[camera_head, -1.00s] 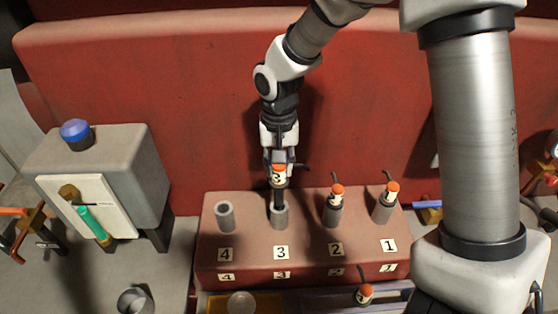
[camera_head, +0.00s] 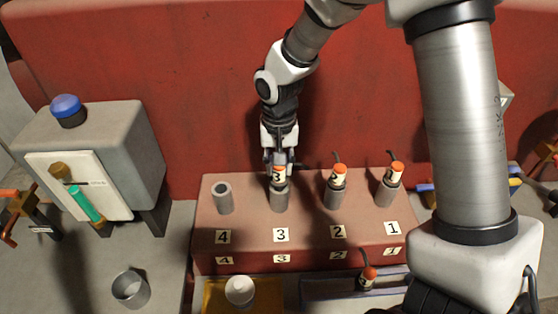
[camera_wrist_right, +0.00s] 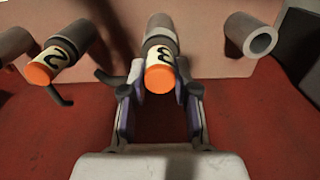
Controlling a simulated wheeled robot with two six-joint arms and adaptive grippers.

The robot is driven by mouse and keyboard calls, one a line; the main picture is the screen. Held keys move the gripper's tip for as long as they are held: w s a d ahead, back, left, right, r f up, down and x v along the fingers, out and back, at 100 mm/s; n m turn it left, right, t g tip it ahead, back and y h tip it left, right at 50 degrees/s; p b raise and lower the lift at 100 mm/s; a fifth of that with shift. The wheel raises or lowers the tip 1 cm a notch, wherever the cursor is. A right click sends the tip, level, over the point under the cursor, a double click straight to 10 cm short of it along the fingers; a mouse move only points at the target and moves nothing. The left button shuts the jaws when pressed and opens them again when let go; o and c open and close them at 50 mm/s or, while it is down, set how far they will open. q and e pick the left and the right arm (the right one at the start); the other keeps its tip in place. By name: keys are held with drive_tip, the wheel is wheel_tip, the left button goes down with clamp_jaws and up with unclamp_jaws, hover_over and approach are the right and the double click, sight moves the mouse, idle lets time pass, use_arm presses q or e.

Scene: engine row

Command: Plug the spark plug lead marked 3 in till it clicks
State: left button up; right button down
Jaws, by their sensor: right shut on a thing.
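The lead marked 3 (camera_head: 278,175) has an orange top and a white label. It stands upright at the mouth of the grey tube (camera_head: 279,199) above the 3 label; I cannot tell if it is fully seated. My right gripper (camera_head: 279,168) is shut on it from behind. In the right wrist view the lead marked 3 (camera_wrist_right: 161,72) sits between the fingers of the right gripper (camera_wrist_right: 160,88), its dark lower part meeting the tube (camera_wrist_right: 161,22). My left gripper is not in view.
Leads 2 (camera_head: 338,176) and 1 (camera_head: 396,172) sit in their tubes. Tube 4 (camera_head: 223,198) is open and empty. Another orange-topped lead (camera_head: 368,276) is in front of the red block (camera_head: 310,238). A grey box with a blue button (camera_head: 67,107) stands at the left. A metal cup (camera_head: 131,289) stands at front left.

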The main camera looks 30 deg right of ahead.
drive_tip(key=shift+s+f+b, duration=0.1)
drive_tip(key=shift+f+b, duration=0.3)
drive_tip(key=shift+f, duration=0.5)
idle(0.3)
drive_tip(key=c, duration=0.8)
unclamp_jaws()
wheel_tip(320, 180, up, 12)
drive_tip(key=shift+r, duration=0.1)
